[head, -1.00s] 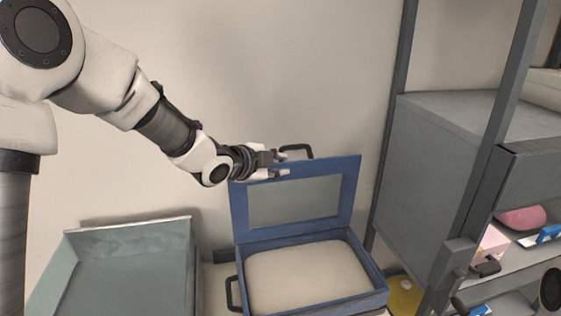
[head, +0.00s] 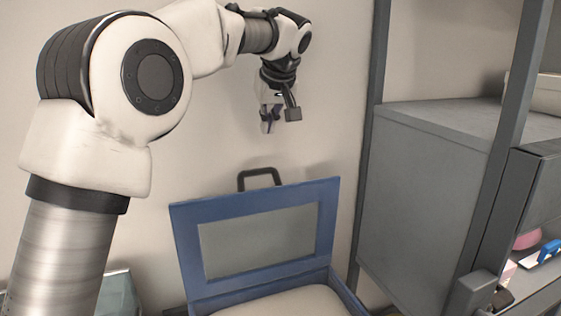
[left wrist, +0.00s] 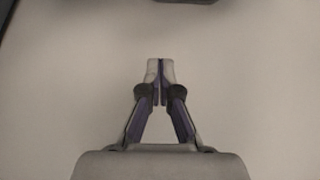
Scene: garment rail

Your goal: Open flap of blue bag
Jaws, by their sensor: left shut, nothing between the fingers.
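The blue bag's flap (head: 188,240) stands raised, with a blue frame around a grey panel and a dark handle (head: 260,177) at its top edge. The bag's body (head: 345,297) is below it, partly cut off by the bottom of the head view, with a pale inside (head: 285,303). My left gripper (head: 267,126) is above the flap, pointing down, apart from it. In the left wrist view its fingertips (left wrist: 160,70) meet with nothing between them. My right gripper is not in view.
A grey cabinet (head: 420,180) and shelf posts stand to the right, with a pink item (head: 527,239) on a shelf. A grey-green bin (head: 120,295) is at the lower left, mostly behind my left arm. The wall behind is bare.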

